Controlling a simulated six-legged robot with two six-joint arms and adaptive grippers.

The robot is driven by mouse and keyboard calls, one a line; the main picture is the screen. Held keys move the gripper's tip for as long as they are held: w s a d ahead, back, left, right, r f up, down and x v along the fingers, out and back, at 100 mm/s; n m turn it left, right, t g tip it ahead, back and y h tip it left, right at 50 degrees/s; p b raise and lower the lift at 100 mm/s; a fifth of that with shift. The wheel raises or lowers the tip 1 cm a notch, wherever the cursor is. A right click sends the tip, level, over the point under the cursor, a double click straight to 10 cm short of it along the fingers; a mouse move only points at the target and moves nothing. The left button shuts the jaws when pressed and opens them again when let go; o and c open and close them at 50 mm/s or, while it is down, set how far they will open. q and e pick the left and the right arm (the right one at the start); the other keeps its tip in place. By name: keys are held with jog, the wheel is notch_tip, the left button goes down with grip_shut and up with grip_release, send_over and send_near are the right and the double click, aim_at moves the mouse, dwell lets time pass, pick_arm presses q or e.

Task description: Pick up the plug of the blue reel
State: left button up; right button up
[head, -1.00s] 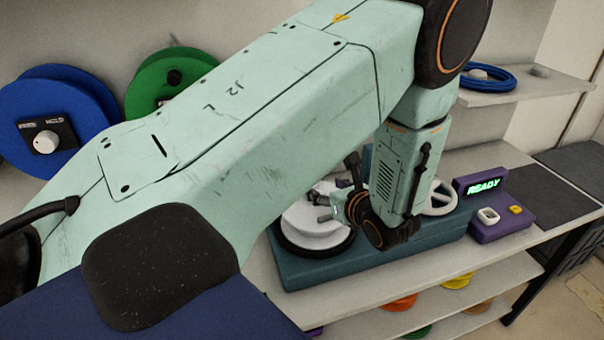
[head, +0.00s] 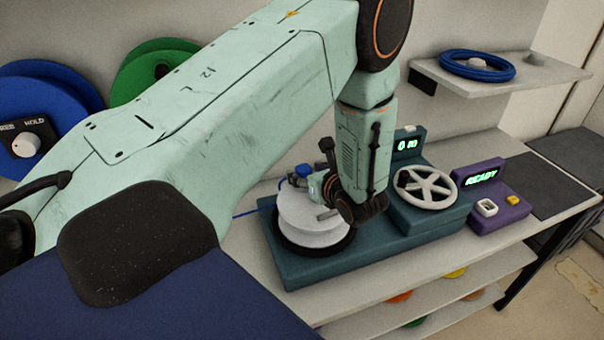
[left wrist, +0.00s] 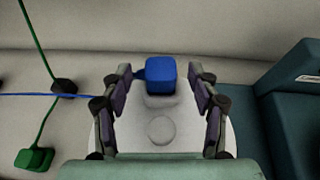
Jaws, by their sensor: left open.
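The blue plug (left wrist: 160,76) is between the spread fingers of my left gripper (left wrist: 161,92), nearer their tips, with gaps on both sides. Its thin blue cable (left wrist: 40,95) runs off to the left. In the head view my left gripper (head: 312,185) is over the white drum (head: 315,222), partly hidden by its own wrist; a small blue piece, probably the plug (head: 301,170), shows by its fingers. The blue cable also shows left of the drum (head: 246,213). The blue reel (head: 50,95) is on the wall at far left. My right gripper is not in view.
A teal machine (head: 300,272) carries the drum and a spoked handwheel (head: 426,188). A purple box reading READY (head: 490,205) stands to its right. A green plug (left wrist: 35,158) lies left of my gripper. A blue coil (head: 477,66) lies on the upper shelf.

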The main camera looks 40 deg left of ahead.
pick_arm(q)
jog(key=shift+x, duration=1.3)
jog(key=shift+c, duration=0.3)
jog(key=shift+r, duration=0.1)
jog(key=c, duration=1.2)
